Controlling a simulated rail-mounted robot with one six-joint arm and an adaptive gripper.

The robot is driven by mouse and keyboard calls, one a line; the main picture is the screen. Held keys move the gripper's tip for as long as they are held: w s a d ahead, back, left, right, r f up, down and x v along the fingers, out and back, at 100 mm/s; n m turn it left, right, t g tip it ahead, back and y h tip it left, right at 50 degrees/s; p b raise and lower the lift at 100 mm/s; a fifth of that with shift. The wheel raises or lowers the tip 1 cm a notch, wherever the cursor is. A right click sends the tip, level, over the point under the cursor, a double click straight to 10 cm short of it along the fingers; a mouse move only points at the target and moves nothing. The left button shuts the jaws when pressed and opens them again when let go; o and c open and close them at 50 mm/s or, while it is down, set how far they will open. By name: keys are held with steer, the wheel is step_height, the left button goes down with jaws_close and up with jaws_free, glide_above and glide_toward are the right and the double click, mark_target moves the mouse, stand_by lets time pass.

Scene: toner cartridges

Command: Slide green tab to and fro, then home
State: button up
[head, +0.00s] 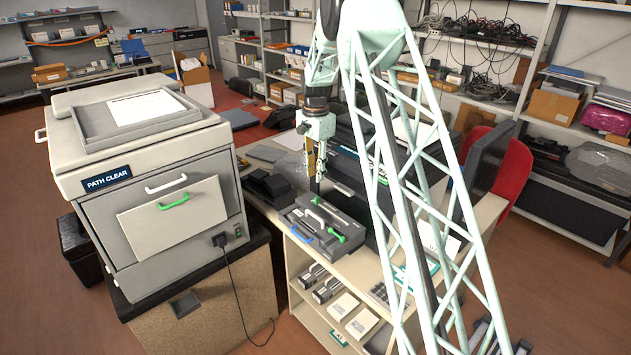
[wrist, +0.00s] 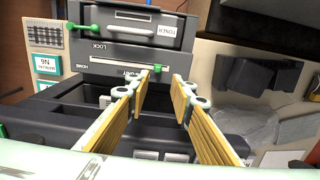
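The dark grey toner cartridge (wrist: 120,52) is at the top of the wrist view, and in the head view (head: 318,220) it lies on the light shelf unit. It has a pale slot with HOME printed near its left end. The small green tab (wrist: 157,68) sits near the slot's right end. A longer green lever (wrist: 84,28) lies above, by the word LOCK. My gripper (wrist: 158,78) is open, its two yellow-ribbed fingers apart and nothing between them. The tab shows in the gap by the fingertips; I cannot tell any contact. In the head view my gripper (head: 316,180) is above the cartridge's back edge.
A printer labelled PATH CLEAR (head: 165,190) stands at left, with a green-handled front panel. Black boxes (head: 268,187) lie left of the cartridge. A dark machine (head: 350,170) is close behind it. A monitor (head: 487,160) stands to the right.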

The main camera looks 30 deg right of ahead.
mark_target(317, 197)
steer(key=shift+r, duration=0.7)
steer(key=shift+r+p, duration=0.15)
steer(key=shift+p, duration=0.25)
steer(key=r+p, duration=0.1)
steer(key=p, duration=0.2)
steer(key=shift+s+d+r+p, duration=0.15)
steer(key=shift+r+p, duration=0.05)
steer(key=shift+p, duration=0.15)
steer(key=shift+p, duration=0.3)
steer(key=shift+f, duration=0.15)
steer(key=shift+f+p, duration=0.65)
steer(key=shift+f, duration=6.1)
jaws_close()
